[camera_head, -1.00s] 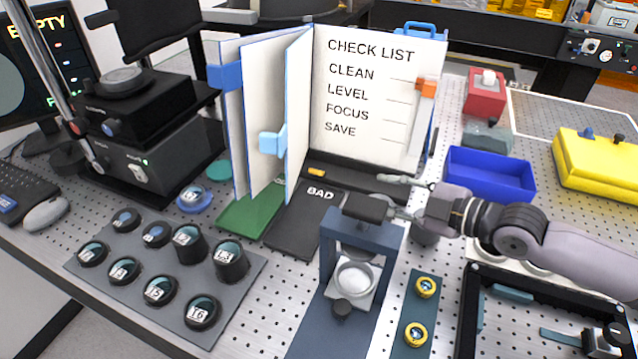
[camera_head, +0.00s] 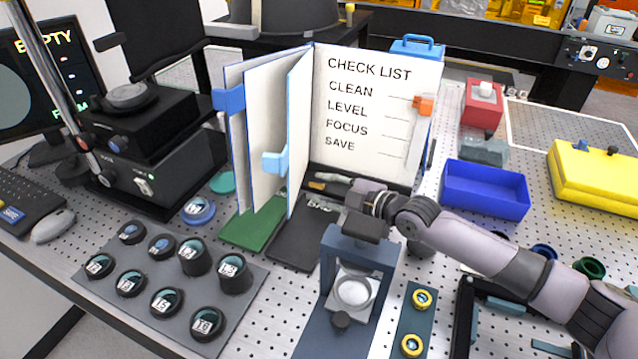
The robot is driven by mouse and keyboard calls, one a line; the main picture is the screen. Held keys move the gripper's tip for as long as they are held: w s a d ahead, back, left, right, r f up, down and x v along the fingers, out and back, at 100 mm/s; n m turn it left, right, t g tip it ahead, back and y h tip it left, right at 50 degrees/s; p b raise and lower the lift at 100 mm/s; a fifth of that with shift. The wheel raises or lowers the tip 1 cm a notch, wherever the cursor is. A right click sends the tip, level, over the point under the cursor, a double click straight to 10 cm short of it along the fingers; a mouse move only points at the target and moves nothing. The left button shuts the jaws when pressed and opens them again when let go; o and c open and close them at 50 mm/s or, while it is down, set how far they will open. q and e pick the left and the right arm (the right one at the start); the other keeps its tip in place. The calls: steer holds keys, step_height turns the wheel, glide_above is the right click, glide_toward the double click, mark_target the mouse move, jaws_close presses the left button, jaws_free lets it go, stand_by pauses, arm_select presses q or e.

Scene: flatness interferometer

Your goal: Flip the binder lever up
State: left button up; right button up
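The open binder (camera_head: 363,110) stands upright on the perforated table, its right page reading CHECK LIST. A small yellow-orange piece, which seems to be its lever (camera_head: 317,185), lies low at the foot of the page. My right gripper (camera_head: 322,190) reaches in from the right, low in front of the page, its fingertips close to this piece. Its fingers look parted, with nothing seen held. Whether a finger touches the lever cannot be told, as the gripper partly covers that spot. My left gripper is not in view.
A dark stand (camera_head: 361,252) with a round lens is just below my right wrist. A black BAD pad (camera_head: 291,250) and a green pad (camera_head: 252,229) lie before the binder. A blue bin (camera_head: 485,190) is to the right. Numbered lens mounts fill a grey plate (camera_head: 140,312) at left.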

steer(key=shift+x, duration=0.8)
jaws_close()
